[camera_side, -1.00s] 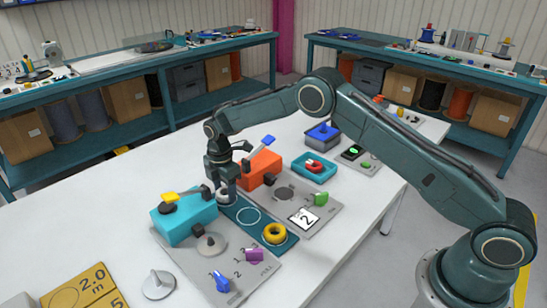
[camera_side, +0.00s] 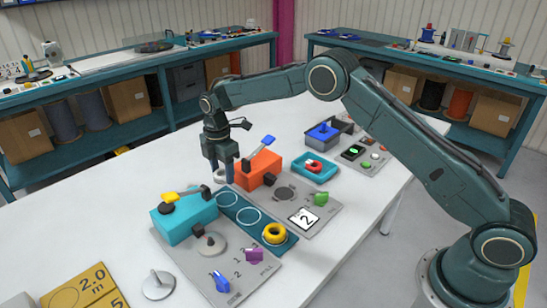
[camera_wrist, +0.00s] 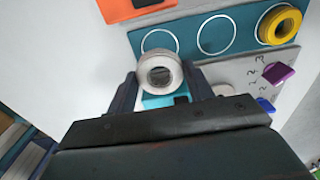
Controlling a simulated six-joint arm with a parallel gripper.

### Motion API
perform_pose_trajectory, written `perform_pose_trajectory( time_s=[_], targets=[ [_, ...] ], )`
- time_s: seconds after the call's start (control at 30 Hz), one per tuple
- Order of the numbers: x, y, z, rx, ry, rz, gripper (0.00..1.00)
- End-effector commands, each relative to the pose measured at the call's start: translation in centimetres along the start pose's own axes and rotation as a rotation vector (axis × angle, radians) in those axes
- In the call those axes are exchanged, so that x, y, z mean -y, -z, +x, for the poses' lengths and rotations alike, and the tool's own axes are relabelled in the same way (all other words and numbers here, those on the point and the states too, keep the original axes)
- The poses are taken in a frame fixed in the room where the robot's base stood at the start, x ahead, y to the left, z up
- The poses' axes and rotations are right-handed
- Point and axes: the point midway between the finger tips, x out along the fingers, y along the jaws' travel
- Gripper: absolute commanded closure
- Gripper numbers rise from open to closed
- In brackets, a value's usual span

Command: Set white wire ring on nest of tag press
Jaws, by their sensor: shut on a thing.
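The white wire ring (camera_wrist: 160,73) is between my gripper's fingers in the wrist view. In the side view the ring (camera_side: 220,174) is partly hidden by the fingers. My gripper (camera_side: 222,181) is shut on it, raised behind the teal strip (camera_side: 234,216). An orange press (camera_side: 259,169) with a blue lever stands right of the gripper, with a dark round nest (camera_side: 285,193) on the grey plate in front. A teal press (camera_side: 184,217) with a yellow lever stands in front of the gripper, with a round grey seat (camera_side: 210,243) before it. I cannot tell which is the tag press.
A yellow ring (camera_side: 273,235) sits at the strip's near end; its two other circles are empty. A teal tray (camera_side: 315,169) holds a red ring. A grey bin (camera_side: 323,137) and a button panel (camera_side: 359,155) stand farther right. The table left of the gripper is clear.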

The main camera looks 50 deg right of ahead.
Motion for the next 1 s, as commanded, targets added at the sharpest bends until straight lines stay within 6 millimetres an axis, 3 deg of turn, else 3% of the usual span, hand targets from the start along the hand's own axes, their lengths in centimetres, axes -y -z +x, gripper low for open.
perform_pose_trajectory(
  time_s=[0.27, 0.6, 1.0],
  targets=[
    [-0.1, 0.0, -1.0, 0.000, -0.003, 0.000, 0.71],
    [-0.1, 0.0, -5.4, -0.001, -0.004, 0.001, 0.71],
    [2.4, -4.5, -5.2, 0.000, 0.001, 0.301, 0.71]
  ],
)
